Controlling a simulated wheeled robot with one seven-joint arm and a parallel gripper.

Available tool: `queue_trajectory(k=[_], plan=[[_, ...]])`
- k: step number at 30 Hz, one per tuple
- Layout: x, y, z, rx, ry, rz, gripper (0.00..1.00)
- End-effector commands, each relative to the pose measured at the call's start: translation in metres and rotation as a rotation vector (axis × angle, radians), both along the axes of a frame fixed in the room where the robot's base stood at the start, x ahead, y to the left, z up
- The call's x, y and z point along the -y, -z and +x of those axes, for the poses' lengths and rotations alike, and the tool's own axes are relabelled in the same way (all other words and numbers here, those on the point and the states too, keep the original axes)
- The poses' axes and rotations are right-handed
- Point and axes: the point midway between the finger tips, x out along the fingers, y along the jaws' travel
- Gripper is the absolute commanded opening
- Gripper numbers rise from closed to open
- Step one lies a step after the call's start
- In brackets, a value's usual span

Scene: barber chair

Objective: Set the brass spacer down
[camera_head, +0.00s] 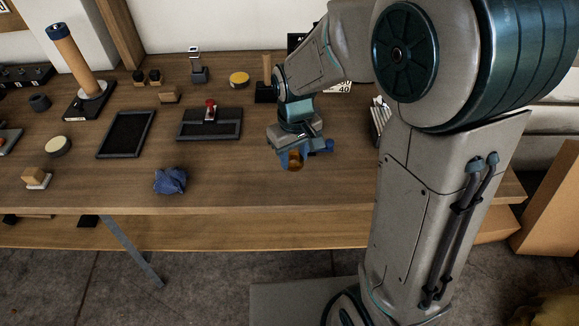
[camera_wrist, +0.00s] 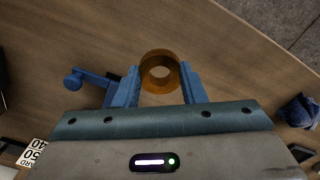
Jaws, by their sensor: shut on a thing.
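The brass spacer (camera_wrist: 147,72) is a short amber-brown ring with a round hole through it. In the wrist view it sits between the two blue fingers of my gripper (camera_wrist: 160,82), which is shut on it. In the head view my gripper (camera_head: 293,160) is over the front right part of the wooden table, with the brass spacer (camera_head: 296,159) at its tips. Wood shows beyond the spacer in the wrist view. I cannot tell how far the spacer is above the tabletop.
A crumpled blue cloth (camera_head: 170,181) lies left of my gripper near the table's front edge. The wooden tabletop (camera_head: 228,182) is bare between cloth and gripper.

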Motion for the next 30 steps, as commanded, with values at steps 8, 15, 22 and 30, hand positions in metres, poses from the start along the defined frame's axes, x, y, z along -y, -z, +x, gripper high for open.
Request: queue_trajectory(k=[8, 15, 22, 30], plan=[[-0.010, 0.026, -0.003, -0.003, 0.001, -0.001, 0.14], [-0.009, 0.046, -0.002, 0.000, 0.001, 0.000, 0.14], [-0.009, 0.047, -0.002, 0.001, 0.001, 0.000, 0.14], [-0.009, 0.049, -0.002, 0.001, 0.001, 0.000, 0.59]])
